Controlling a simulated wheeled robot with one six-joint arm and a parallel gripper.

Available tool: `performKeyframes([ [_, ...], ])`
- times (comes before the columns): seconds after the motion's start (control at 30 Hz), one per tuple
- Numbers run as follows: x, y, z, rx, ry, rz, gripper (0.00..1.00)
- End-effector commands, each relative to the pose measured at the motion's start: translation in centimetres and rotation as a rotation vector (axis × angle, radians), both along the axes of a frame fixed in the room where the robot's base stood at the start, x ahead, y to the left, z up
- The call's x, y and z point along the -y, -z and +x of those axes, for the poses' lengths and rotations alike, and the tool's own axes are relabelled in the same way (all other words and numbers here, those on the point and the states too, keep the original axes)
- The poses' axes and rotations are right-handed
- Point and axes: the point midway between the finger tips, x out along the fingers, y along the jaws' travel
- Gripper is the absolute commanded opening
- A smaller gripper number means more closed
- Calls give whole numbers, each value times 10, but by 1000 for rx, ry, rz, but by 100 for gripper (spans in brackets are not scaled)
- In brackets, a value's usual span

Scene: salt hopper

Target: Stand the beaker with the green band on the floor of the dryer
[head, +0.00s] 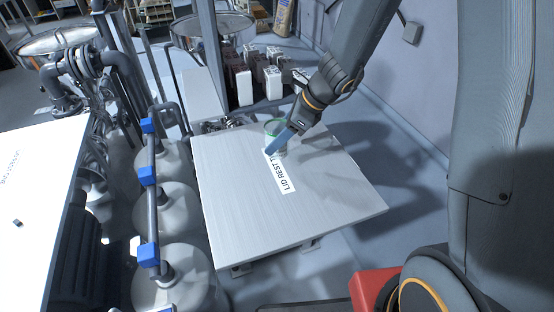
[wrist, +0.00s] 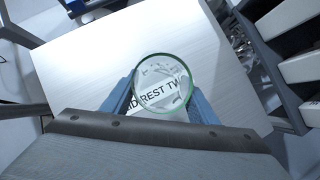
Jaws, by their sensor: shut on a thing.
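The glass beaker with the green band (head: 275,127) is at the far part of a pale table in the head view. The wrist view looks down into the beaker (wrist: 162,57), with its round green-edged rim and clear glass. My gripper (head: 285,141) is shut on the beaker, with a blue finger on each side of it in the wrist view (wrist: 163,100). I cannot tell whether the beaker touches the table. The label under it, reading "LID REST" and more, shows partly through the glass. I cannot make out the dryer for sure.
The pale table (head: 230,210) is otherwise bare around its label (head: 286,184). Several white and dark brown containers (head: 243,85) stand behind it. Large grey rounded vessels with a blue-clamped pipe (head: 150,200) are close on the left. A wall (head: 430,80) is on the right.

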Motion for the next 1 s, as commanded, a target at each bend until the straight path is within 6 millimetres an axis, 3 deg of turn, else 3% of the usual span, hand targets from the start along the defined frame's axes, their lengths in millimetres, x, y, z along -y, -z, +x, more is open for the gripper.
performKeyframes([
  [0.1,0,19,0,-2,0,0,26],
  [0.27,0,31,0,0,-1,0,26],
  [0.5,0,63,0,-2,-2,1,26],
  [0.97,0,71,1,2,-3,0,26],
  [1.0,0,72,1,2,-4,1,55],
])
